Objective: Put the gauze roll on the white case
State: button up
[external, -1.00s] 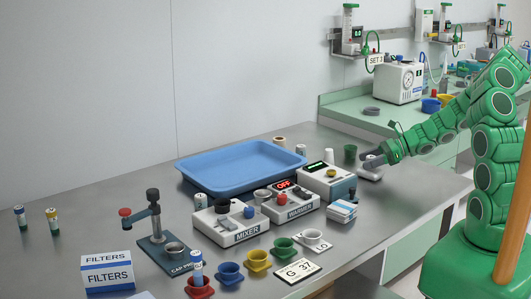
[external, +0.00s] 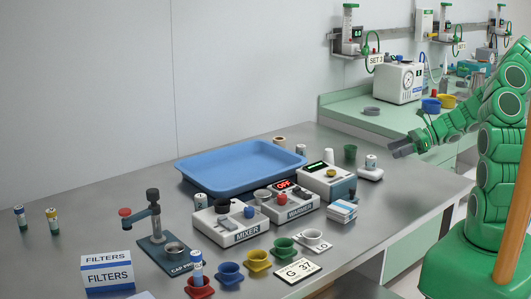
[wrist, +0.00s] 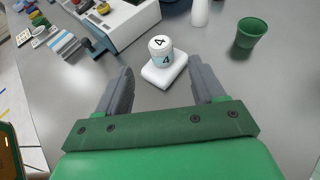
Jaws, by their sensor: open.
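A white cylinder with a light blue band and a 4 on it, which looks like the gauze roll (external: 370,161), stands upright on the small white case (external: 371,174). In the wrist view the roll (wrist: 162,54) rests near the middle of the top of the case (wrist: 160,78). My gripper (external: 399,149) is open and empty, to the right of the roll and clear of it. In the wrist view the fingers of my gripper (wrist: 163,90) are wide apart, with the case and roll beyond their tips.
A green cup (external: 350,152) and a white bottle (external: 329,156) stand left of the case. A white device with a green display (external: 326,180) is nearby. A blue tray (external: 240,183) lies farther left. The tabletop right of the case is clear up to its edge.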

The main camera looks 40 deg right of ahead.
jog(key=s+a+r+n+g+h, duration=0.1)
jog(key=s+a+r+n+g, duration=0.45)
jog(key=a+n, duration=0.4)
jog(key=s+a+r+n+g, duration=0.4)
jog(key=s+a+r+n, duration=0.2)
jog(key=a, duration=0.6)
jog(key=s+d+r+n+h, duration=0.1)
jog(key=s+n+h, duration=0.3)
jog(key=s, duration=0.5)
jog(key=s+r+n+h, duration=0.4)
jog(key=s+n+h, duration=0.1)
jog(key=s, duration=0.5)
jog(key=shift+d+r+n+g, duration=0.35)
jog(key=shift+n+g, duration=0.1)
jog(key=shift+n, duration=0.3)
